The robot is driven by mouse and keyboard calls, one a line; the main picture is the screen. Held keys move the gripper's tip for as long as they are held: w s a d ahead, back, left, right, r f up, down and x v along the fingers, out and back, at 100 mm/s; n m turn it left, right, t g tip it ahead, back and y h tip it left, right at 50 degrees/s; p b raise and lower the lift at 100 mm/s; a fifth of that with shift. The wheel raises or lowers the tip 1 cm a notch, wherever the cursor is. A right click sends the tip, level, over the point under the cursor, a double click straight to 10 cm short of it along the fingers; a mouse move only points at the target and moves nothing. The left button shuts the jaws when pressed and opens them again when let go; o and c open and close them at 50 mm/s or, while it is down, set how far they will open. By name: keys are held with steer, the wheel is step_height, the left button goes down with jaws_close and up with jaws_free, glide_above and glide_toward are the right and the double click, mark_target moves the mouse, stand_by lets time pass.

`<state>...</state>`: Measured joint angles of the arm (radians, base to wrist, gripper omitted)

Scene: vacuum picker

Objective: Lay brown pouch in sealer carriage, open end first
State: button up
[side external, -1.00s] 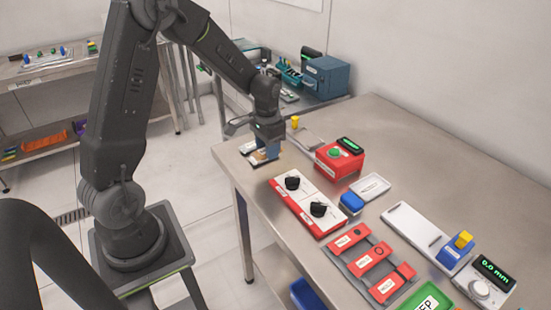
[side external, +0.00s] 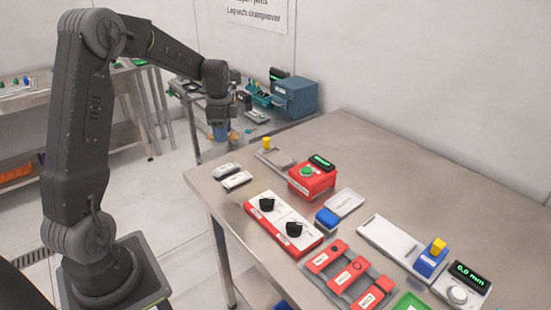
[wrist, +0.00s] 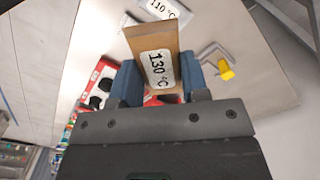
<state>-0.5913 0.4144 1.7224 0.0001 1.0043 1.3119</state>
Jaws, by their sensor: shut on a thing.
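The brown pouch (wrist: 155,45) has a white "130 °C" label and stands between the blue fingers of my gripper (wrist: 155,85) in the wrist view. My gripper (side external: 220,132) is shut on it, and a bit of brown shows beside the fingers in the side view. The gripper is raised, in line with the table's far left corner. A grey tray-like piece with a yellow knob (side external: 267,143) lies beside a red box with a green button (side external: 310,178). I cannot tell for sure whether this piece is the sealer carriage.
Two flat labelled pouches (side external: 232,176) lie at the table's left edge. A red-and-white panel with two black knobs (side external: 285,222), a blue block (side external: 326,217) and a white plate (side external: 345,202) stand nearby. The back of the steel table (side external: 420,150) is clear.

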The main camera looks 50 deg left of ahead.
steer(key=w+a+m, duration=0.2)
steer(key=w+m, duration=0.4)
steer(key=m, duration=0.4)
glide_above(279, 158)
step_height(279, 158, down, 6)
steer(key=shift+f, duration=2.15)
steer(key=shift+f, duration=0.15)
steer(key=o, duration=0.9)
